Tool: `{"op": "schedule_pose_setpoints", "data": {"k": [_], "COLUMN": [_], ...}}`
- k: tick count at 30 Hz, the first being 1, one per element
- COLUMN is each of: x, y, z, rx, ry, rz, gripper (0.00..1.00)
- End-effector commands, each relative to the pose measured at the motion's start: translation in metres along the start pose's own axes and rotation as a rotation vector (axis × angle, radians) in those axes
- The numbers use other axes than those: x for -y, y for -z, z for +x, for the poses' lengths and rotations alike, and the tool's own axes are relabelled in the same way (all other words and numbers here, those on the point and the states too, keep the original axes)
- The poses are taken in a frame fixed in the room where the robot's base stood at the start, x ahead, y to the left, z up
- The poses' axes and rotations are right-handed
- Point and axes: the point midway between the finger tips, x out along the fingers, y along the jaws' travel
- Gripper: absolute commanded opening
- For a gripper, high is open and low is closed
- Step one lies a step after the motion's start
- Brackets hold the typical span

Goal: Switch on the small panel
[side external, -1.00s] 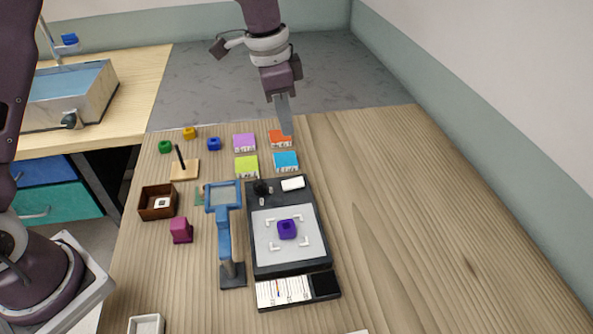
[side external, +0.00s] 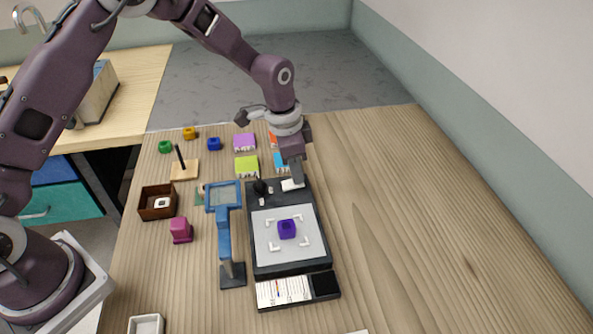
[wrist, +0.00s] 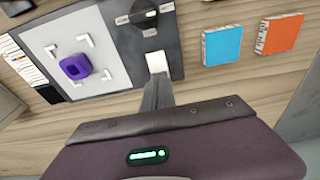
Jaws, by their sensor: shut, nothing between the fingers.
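The small panel (side external: 265,245) is a dark slab with a pale grey plate, lying flat on the table. A purple block (side external: 287,229) sits on the plate between white corner marks. At the panel's far end are a black knob (wrist: 143,17) and a white rocker switch (wrist: 156,62). My gripper (side external: 299,182) is shut and empty, pointing down with its tips at the white switch. In the wrist view the fingertips (wrist: 157,80) overlap the switch's near edge. I cannot tell whether they touch it. The plate shows no clear glow.
A blue stand magnifier (side external: 223,235) stands left of the panel. Blue and orange boxes (wrist: 222,45) lie just beyond the switch end. A magenta block (side external: 181,230) and brown tray (side external: 147,213) are farther left. The table's right side is clear.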

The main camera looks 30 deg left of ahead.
Motion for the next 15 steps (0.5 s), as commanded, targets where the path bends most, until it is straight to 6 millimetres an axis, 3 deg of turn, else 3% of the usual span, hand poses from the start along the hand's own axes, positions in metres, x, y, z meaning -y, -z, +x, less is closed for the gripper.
{"op": "schedule_pose_setpoints", "data": {"k": [15], "x": [0.0003], "y": [0.0014], "z": [0.0064], "rx": [0.001], "ry": [0.000], "rz": [0.001], "gripper": [0.00]}}
